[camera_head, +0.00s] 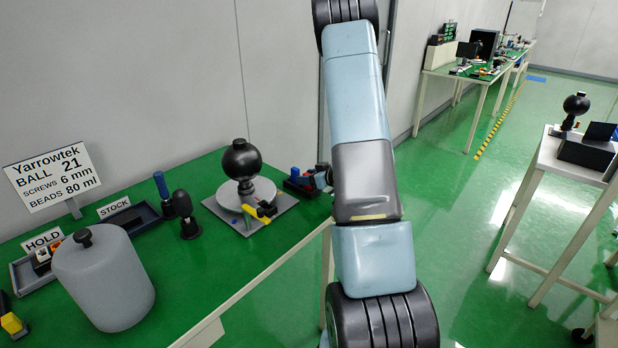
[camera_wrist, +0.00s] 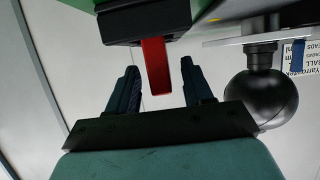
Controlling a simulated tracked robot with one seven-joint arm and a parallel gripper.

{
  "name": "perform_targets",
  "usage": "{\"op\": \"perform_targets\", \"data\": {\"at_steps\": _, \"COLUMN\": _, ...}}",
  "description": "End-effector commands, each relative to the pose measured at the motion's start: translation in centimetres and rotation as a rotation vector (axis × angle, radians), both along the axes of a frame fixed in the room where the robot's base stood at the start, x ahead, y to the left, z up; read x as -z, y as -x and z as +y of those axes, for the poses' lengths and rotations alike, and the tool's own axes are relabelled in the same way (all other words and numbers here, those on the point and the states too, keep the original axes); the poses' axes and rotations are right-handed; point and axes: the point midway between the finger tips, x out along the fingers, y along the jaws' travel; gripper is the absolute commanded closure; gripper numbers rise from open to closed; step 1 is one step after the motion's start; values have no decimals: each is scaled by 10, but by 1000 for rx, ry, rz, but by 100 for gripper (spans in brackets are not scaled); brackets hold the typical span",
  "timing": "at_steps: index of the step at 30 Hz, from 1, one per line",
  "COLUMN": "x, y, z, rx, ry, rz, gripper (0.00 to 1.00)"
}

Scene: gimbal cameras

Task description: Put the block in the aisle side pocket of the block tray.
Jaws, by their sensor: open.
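A red block (camera_wrist: 155,62) stands upright in a dark tray (camera_wrist: 120,27), in the wrist view, which sees the bench upside down. My gripper (camera_wrist: 160,78) is open. Its two dark blue fingers are on either side of the block's free end, with a gap on each side. In the head view the dark tray (camera_head: 298,189) sits at the right edge of the green bench, beside my arm. A small red patch and blue parts show there, but my arm hides most of my gripper. I cannot make out the tray's separate pockets.
A black ball on a stand (camera_head: 241,160) is just left of the tray; it also shows in the wrist view (camera_wrist: 262,98). A grey lidded jar (camera_head: 103,285), a sign (camera_head: 48,178) and stock and hold trays are farther left. Open floor lies right of the bench.

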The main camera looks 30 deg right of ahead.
Motion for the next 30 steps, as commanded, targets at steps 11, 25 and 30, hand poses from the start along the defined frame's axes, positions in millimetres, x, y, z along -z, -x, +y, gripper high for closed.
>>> {"op": "perform_targets", "data": {"at_steps": 11, "x": -11, "y": 19, "z": -8, "rx": 4, "ry": -1, "rz": -1, "gripper": 49}}
{"op": "perform_targets", "data": {"at_steps": 25, "x": -42, "y": 91, "z": -34, "rx": 2, "ry": 0, "rz": -1, "gripper": 49}}
{"op": "perform_targets", "data": {"at_steps": 30, "x": -47, "y": 102, "z": -38, "rx": 1, "ry": 0, "rz": 0, "gripper": 49}}
